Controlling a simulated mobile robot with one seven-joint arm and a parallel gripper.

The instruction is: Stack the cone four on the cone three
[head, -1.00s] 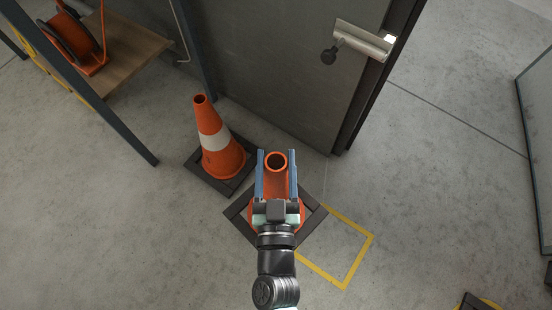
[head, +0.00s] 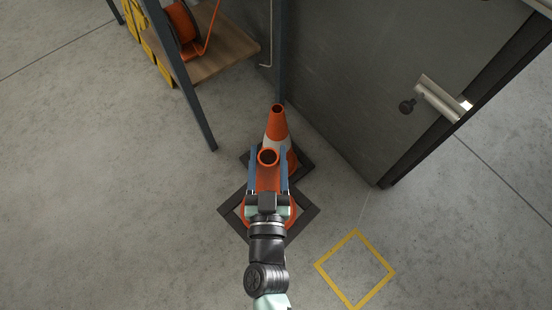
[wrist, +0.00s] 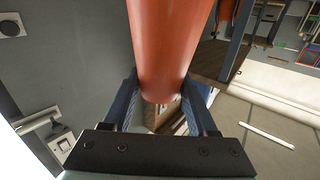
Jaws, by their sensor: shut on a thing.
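My gripper (head: 268,172) is shut on an orange cone (head: 268,182), which I take to be cone four. One blue finger is on each side of its upper part, and its open top faces the head camera. Its dark square base shows around and below my wrist. In the wrist view the held cone (wrist: 172,50) fills the space between the fingers. A second orange cone (head: 278,125) with a white band, likely cone three, stands upright on the floor just behind it. Its lower part and base are partly hidden by the held cone.
A yellow floor square (head: 355,268) lies empty at the lower right. A grey door (head: 390,80) with a handle stands at the right. A wooden shelf (head: 222,50) with an orange hose reel (head: 182,22) and dark posts is at the upper left. The left floor is clear.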

